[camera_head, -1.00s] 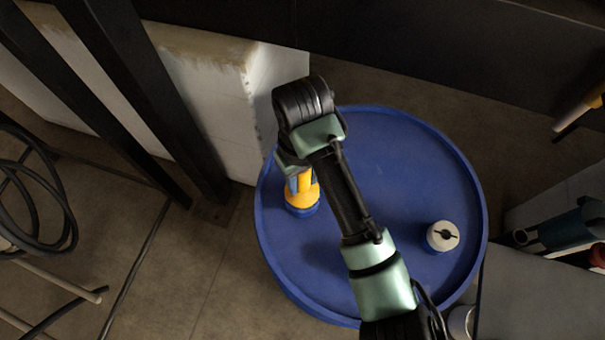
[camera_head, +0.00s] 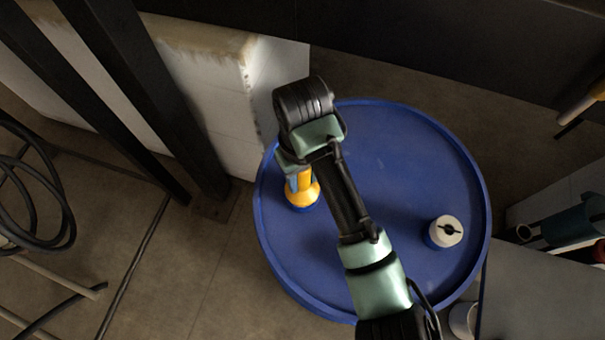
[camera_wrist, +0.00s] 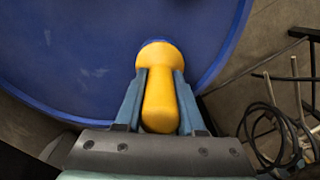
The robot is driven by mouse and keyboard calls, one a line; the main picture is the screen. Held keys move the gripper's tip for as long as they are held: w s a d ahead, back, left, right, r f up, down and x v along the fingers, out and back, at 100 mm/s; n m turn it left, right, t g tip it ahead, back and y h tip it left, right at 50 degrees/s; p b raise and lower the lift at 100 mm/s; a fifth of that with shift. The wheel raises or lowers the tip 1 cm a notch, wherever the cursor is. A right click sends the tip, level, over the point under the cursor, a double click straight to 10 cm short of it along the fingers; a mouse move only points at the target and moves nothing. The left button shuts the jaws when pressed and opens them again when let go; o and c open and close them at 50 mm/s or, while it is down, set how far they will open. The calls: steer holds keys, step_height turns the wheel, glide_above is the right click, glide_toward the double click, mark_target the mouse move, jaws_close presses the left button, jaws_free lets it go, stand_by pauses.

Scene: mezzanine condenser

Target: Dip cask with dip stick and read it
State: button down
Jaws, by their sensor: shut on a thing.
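The blue cask (camera_head: 400,160) stands upright with its round rimmed top facing up. A yellow handle (camera_head: 303,194), which looks like the dip stick's, stands at a blue fitting near the left edge of the cask top. My gripper (camera_wrist: 160,88) is shut on the yellow handle, with one blue-grey finger on each side of it. Any stick below the handle is hidden, and no scale or reading shows. In the head view my arm covers part of the handle and the middle of the cask top.
A white block wall (camera_head: 222,120) and dark steel posts (camera_head: 150,100) stand to the left. Black hose coils (camera_head: 40,195) lie on the floor at far left. A grey surface (camera_head: 540,295) lies close at lower right.

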stand_by(0.4)
steer(key=shift+r+p, duration=2.4)
steer(key=shift+r, duration=1.25)
